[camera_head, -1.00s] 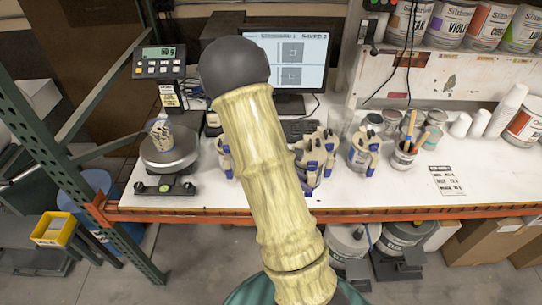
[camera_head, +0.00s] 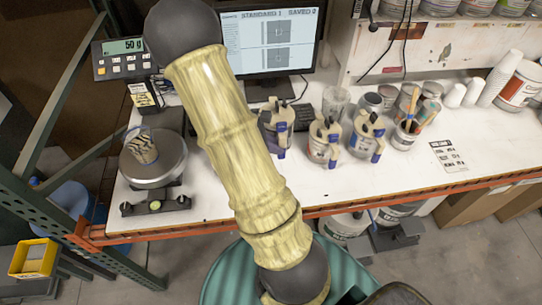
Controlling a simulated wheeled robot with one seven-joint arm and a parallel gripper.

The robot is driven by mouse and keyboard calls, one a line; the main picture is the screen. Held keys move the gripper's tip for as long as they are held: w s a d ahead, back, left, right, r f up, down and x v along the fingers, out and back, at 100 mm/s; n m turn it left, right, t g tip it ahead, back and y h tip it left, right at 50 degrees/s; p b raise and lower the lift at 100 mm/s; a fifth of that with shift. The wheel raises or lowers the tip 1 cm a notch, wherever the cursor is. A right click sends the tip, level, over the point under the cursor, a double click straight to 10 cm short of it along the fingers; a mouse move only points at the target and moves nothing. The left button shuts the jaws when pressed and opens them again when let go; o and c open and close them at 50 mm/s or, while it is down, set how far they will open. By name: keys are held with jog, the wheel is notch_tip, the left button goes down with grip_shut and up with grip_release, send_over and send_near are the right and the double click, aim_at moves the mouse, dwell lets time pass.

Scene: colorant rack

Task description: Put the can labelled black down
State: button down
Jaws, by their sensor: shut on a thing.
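Several colorant cans with blue-and-cream handled tops stand on the white bench. My arm crosses the middle of the view and hides part of the bench. My gripper is not visible, nor is anything in it.
A patterned cup (camera_head: 141,146) stands on the round scale (camera_head: 152,176); its display (camera_head: 124,46) reads 50 g. A monitor (camera_head: 270,42) stands behind. A brush pot (camera_head: 404,134) and paper label (camera_head: 449,155) are at right. Bench surface (camera_head: 400,172) near the front edge is clear.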

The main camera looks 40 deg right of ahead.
jog(key=shift+s, duration=0.1)
notch_tip(320, 180, down, 6)
jog(key=shift+r+p, duration=0.15)
jog(key=shift+p, duration=0.45)
jog(key=shift+f+p, duration=0.5)
jog(key=shift+f, duration=1.6)
